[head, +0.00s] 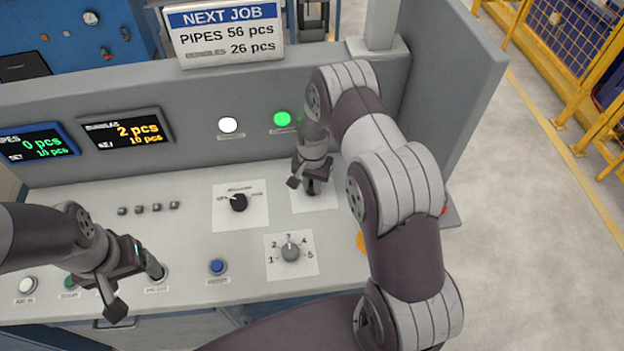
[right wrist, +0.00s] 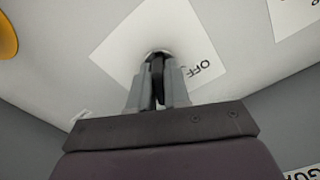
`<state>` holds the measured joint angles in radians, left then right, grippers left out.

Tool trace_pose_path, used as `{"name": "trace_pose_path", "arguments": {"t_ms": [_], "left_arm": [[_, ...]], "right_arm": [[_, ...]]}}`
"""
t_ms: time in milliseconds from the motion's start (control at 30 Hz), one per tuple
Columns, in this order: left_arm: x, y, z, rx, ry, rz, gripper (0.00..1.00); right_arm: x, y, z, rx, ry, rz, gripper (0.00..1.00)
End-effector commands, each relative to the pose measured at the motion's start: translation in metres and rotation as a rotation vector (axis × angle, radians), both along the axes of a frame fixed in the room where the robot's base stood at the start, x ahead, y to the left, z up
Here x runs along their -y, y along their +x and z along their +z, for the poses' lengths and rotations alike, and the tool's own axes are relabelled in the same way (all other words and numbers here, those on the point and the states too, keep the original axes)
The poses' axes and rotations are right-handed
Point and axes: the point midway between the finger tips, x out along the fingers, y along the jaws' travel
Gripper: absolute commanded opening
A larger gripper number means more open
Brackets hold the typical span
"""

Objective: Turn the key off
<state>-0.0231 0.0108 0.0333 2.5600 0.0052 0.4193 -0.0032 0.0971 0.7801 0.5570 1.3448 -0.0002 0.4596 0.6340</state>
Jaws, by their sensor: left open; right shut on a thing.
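The key (right wrist: 157,72) is a dark, upright piece in a switch on a white label plate (right wrist: 130,48) in the right wrist view. The word OFF shows on the plate's right side there. My right gripper (right wrist: 157,80) is shut on the key, with a finger on each side of it. In the head view my right gripper (head: 311,187) is at the same plate (head: 327,201), and the key is hidden by it. My left gripper (head: 138,287) is open above the panel's front left, near the row of buttons.
The sloped grey panel holds a black selector knob (head: 239,202), a numbered grey dial (head: 290,251) and a blue button (head: 217,267). A green light (head: 282,119) and a white light (head: 228,125) are on the back wall. A yellow part (head: 361,241) shows partly behind my right arm.

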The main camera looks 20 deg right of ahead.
Motion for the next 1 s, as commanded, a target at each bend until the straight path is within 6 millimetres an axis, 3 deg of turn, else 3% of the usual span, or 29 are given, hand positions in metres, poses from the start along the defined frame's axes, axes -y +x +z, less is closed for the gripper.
{"name": "trace_pose_path", "arguments": {"t_ms": [200, 467, 633, 900, 1000], "left_arm": [[0.0, -0.0001, -0.0037, 0.0, 0.0, 0.0, 0.74], [0.0, 0.0, -0.0037, 0.0, 0.0, 0.0, 0.74], [0.0, 0.0, -0.0066, 0.0, 0.0, 0.0, 0.74], [0.0, 0.0, -0.0064, 0.0, 0.0, 0.0, 0.74], [0.0, 0.0, -0.0087, 0.0, 0.0, 0.0, 0.74]], "right_arm": [[0.0001, 0.0003, -0.0001, 0.001, -0.001, 0.28, 0.0], [0.0001, 0.0003, 0.0002, 0.001, -0.001, 0.315, 0.0], [0.0001, 0.0004, -0.0002, 0.001, -0.001, 0.565, 0.0], [0.0001, 0.0004, 0.0002, 0.001, -0.001, 0.607, 0.0], [0.0001, 0.0004, -0.0005, 0.001, -0.001, 0.757, 0.0]]}}
